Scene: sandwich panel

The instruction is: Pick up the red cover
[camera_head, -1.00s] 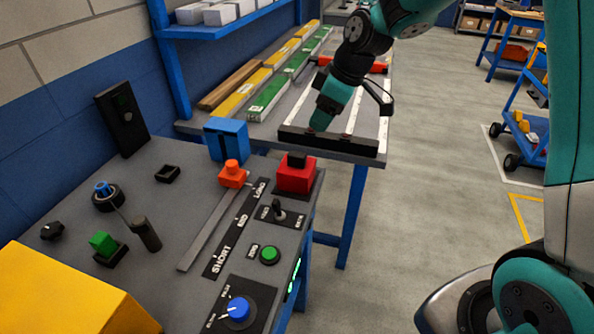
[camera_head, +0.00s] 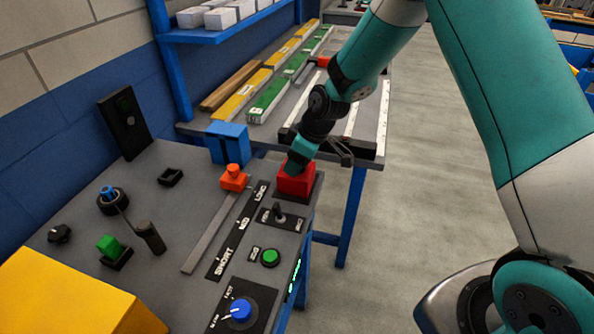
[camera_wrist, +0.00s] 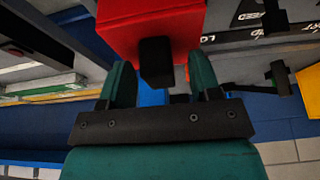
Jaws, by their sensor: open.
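The red cover (camera_head: 295,184) is a red block at the right back corner of the grey panel, beside the LONG end of the slider. A black tab (camera_wrist: 156,63) on the cover shows in the wrist view, with the cover's red body (camera_wrist: 150,25) behind it. My gripper (camera_head: 299,160) is right above the cover and hides its top in the head view. In the wrist view its two teal fingers (camera_wrist: 162,72) are open, one on each side of the tab. I cannot tell whether they touch it.
The orange slider knob (camera_head: 233,178) and a blue block (camera_head: 228,143) stand left of the cover. A toggle switch (camera_head: 279,214) and a green button (camera_head: 270,258) lie in front. A workbench (camera_head: 300,105) with coloured bars is behind. The floor at right is free.

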